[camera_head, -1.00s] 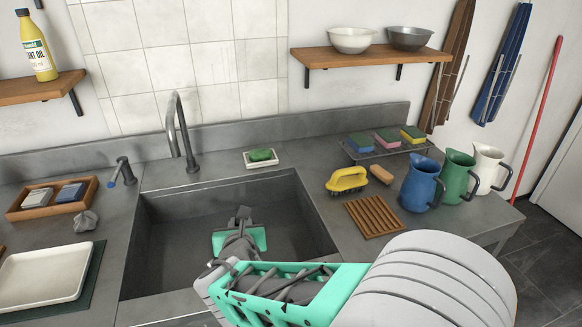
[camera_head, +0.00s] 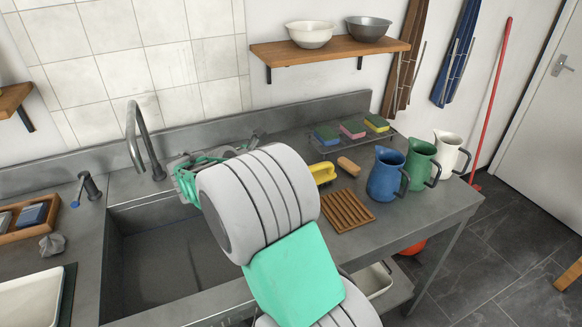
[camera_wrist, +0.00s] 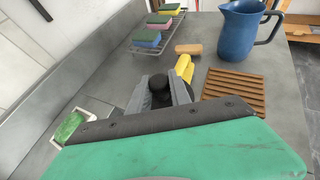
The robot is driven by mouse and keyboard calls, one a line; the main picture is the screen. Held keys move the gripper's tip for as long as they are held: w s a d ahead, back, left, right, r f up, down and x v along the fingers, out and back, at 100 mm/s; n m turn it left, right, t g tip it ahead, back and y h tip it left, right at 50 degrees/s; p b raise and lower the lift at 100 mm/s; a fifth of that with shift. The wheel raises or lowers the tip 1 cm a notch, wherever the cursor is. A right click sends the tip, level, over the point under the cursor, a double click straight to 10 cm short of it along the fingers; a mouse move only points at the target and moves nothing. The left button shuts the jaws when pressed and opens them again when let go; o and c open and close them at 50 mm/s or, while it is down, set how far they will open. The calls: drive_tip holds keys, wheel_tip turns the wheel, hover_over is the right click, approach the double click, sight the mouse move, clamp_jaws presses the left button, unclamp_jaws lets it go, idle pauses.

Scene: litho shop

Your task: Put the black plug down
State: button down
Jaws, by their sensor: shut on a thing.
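My gripper (camera_wrist: 160,92) shows in the wrist view with its two grey fingers shut on a small round black plug (camera_wrist: 158,83). The plug is over the grey metal counter (camera_wrist: 110,98), right of the sink; I cannot tell whether it touches the counter. In the head view my arm hides most of the gripper and all of the plug. The basin of the sink (camera_head: 160,255) is empty where it shows.
A yellow-handled brush (camera_head: 322,172), a wooden tube-like block (camera_head: 348,165) and a slatted wooden rack (camera_head: 347,210) lie close by. A blue jug (camera_head: 386,174) stands further right. A green soap in a white dish (camera_wrist: 72,128) is left of the gripper. Sponges sit on a wire rack (camera_wrist: 158,40).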

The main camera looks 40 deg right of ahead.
drive_tip(key=shift+d+f+m+g, duration=0.1)
drive_tip(key=shift+d+m+g, duration=0.2)
drive_tip(key=shift+d, duration=0.75)
drive_tip(key=w+d+f, duration=0.4)
drive_tip(key=w+d+f+p, duration=0.1)
drive_tip(key=w+d+f, duration=0.3)
drive_tip(key=w, duration=0.1)
drive_tip(key=shift+d+f+p, duration=0.15)
drive_tip(key=shift+f+p, duration=0.15)
drive_tip(key=shift+f, duration=0.1)
drive_tip(key=shift+w+d+f, duration=0.15)
drive_tip(key=shift+w+f, duration=0.05)
drive_tip(key=shift+f, duration=0.15)
drive_tip(key=shift+f+p, duration=0.35)
drive_tip(key=shift+f, duration=1.35)
drive_tip(key=c, duration=1.2)
unclamp_jaws()
